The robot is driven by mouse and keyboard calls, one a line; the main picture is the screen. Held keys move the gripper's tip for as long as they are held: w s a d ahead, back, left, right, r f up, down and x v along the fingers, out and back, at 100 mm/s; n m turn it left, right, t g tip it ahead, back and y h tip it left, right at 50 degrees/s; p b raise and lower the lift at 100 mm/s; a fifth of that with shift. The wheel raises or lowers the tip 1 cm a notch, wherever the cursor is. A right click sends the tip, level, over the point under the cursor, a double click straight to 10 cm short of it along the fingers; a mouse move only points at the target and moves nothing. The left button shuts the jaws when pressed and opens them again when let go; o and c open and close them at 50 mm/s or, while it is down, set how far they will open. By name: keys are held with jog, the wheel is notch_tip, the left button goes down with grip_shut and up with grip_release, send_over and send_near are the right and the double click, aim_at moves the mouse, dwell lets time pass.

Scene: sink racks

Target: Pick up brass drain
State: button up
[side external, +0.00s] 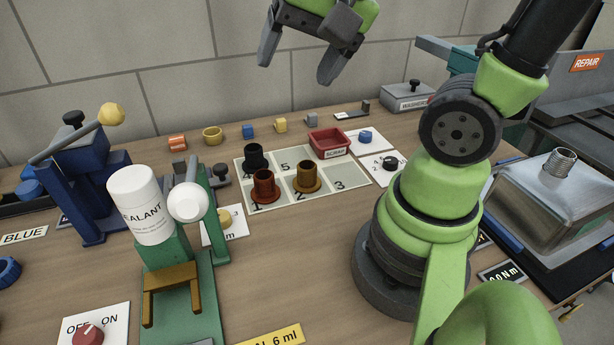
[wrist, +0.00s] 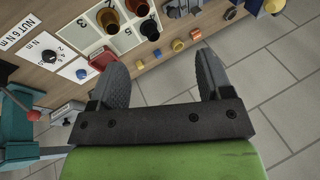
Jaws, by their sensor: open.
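The brass drain (side external: 307,177) stands upright on cell 2 of the numbered white mat (side external: 346,186). It is a golden-brown flanged cup; it also shows at the top of the wrist view (wrist: 107,20). A reddish copper-coloured drain (side external: 264,186) stands beside it on cell 1, and a black drain (side external: 255,157) stands on cell 4. My gripper (side external: 298,66) is open and empty, high above and behind the mat, well apart from the drains.
A red scrap tray (side external: 328,144) sits at the mat's back edge. Small rings and blocks, including a yellow ring (side external: 212,135), line the table's back. A sealant bottle (side external: 141,205) on a green stand rises at left. A metal sink (side external: 562,210) is at right.

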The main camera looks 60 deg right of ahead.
jog(key=w+d+f+m+g, duration=0.2)
jog(key=w+d+f+m, duration=0.15)
jog(key=f+m, duration=0.2)
jog(key=m+g, duration=0.3)
jog(key=m, duration=0.8)
send_near(307, 175)
jog(key=d, duration=0.1)
jog(key=shift+h, duration=0.3)
jog(key=f, duration=0.5)
jog(key=shift+w+d, duration=0.15)
jog(key=shift+w, duration=0.2)
jog(key=shift+w+f, duration=0.15)
jog(key=shift+f, duration=1.25)
jog(key=shift+w+f, duration=0.1)
jog(key=shift+f, duration=1.3)
jog(key=shift+c, duration=0.4)
jog(key=c, duration=1)
